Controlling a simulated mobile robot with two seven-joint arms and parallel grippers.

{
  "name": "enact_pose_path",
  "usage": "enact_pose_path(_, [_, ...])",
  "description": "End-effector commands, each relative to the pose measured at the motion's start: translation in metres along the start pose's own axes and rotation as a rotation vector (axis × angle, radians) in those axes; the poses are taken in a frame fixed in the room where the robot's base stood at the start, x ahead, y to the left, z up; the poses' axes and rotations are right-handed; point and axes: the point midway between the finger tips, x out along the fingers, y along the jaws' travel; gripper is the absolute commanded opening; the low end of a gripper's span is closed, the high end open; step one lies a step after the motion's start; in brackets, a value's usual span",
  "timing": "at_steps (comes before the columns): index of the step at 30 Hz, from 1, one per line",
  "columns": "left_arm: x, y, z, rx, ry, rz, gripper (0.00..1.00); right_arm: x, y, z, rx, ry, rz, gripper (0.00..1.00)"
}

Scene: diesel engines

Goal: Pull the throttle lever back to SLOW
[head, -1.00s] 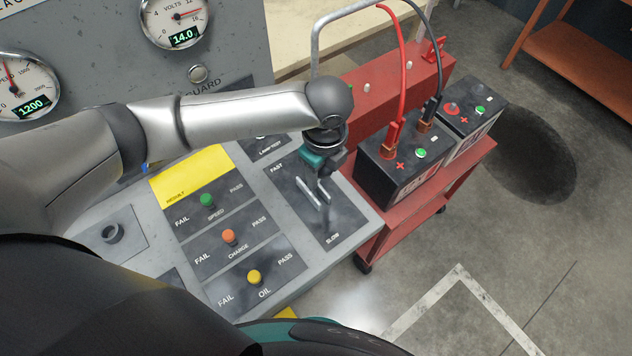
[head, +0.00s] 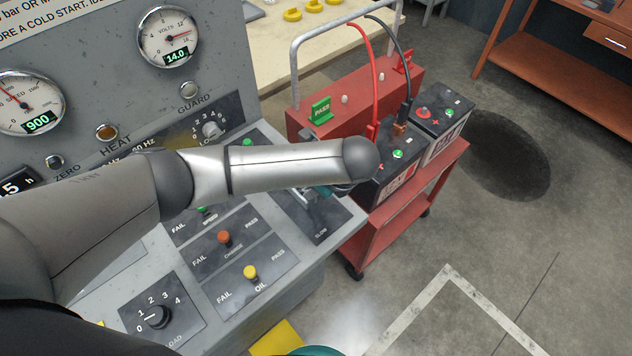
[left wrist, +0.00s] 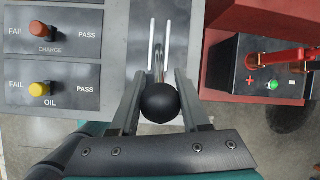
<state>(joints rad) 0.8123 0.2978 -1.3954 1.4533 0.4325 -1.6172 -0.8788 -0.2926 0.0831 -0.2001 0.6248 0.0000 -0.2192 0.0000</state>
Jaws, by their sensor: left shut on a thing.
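The throttle lever has a round black knob (left wrist: 160,103) on a metal shaft (left wrist: 160,62), seen in the left wrist view. My left gripper (left wrist: 161,85) is shut on the knob, one finger on each side. The lever's dark plate (head: 325,219) with the SLOW label is at the console's right corner in the head view; my arm hides the knob and most of the gripper there. The lever leans towards the SLOW end; whether it touches the slot's end is hidden. The speed gauge (head: 28,103) reads 900.
SPEED, CHARGE (head: 225,238) and OIL (head: 250,272) switches sit left of the lever plate. A load knob (head: 158,316) is nearer. A red cart (head: 395,232) with batteries and cables stands close on the right. Open floor lies beyond it.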

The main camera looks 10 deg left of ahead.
Motion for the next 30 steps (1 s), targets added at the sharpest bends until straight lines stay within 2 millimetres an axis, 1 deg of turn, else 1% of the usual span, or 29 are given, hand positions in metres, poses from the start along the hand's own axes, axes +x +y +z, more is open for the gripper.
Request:
enact_pose_path(2, [0.002, 0.003, -0.003, 0.004, 0.004, 0.004, 0.00, 0.000, -0.002, 0.003, 0.001, -0.004, -0.002, 0.73])
enact_pose_path(3, [0.002, 0.003, -0.003, 0.005, 0.004, 0.004, 0.51, 0.000, -0.003, 0.004, 0.001, -0.006, -0.003, 0.73])
enact_pose_path(9, [0.001, 0.002, -0.002, 0.003, 0.004, 0.003, 0.73, 0.000, -0.006, 0.008, 0.003, -0.013, -0.008, 0.73])
enact_pose_path(17, [0.000, 0.001, -0.001, 0.002, 0.004, 0.001, 0.73, 0.000, -0.006, 0.009, 0.003, -0.014, -0.008, 0.73])
enact_pose_path(20, [-0.006, 0.000, -0.001, 0.002, 0.005, 0.000, 0.73, -0.001, -0.006, 0.009, 0.003, -0.014, -0.008, 0.73])
enact_pose_path(23, [-0.019, 0.000, -0.001, 0.002, 0.005, -0.002, 0.73, -0.003, -0.006, 0.009, 0.003, -0.014, -0.008, 0.73])
enact_pose_path(25, [-0.032, -0.001, -0.001, 0.003, 0.005, -0.004, 0.73, -0.004, -0.006, 0.008, 0.003, -0.014, -0.007, 0.73])
enact_pose_path(30, [-0.073, 0.000, -0.001, 0.003, 0.007, -0.003, 0.73, -0.007, -0.005, 0.008, 0.003, -0.014, -0.007, 0.73])
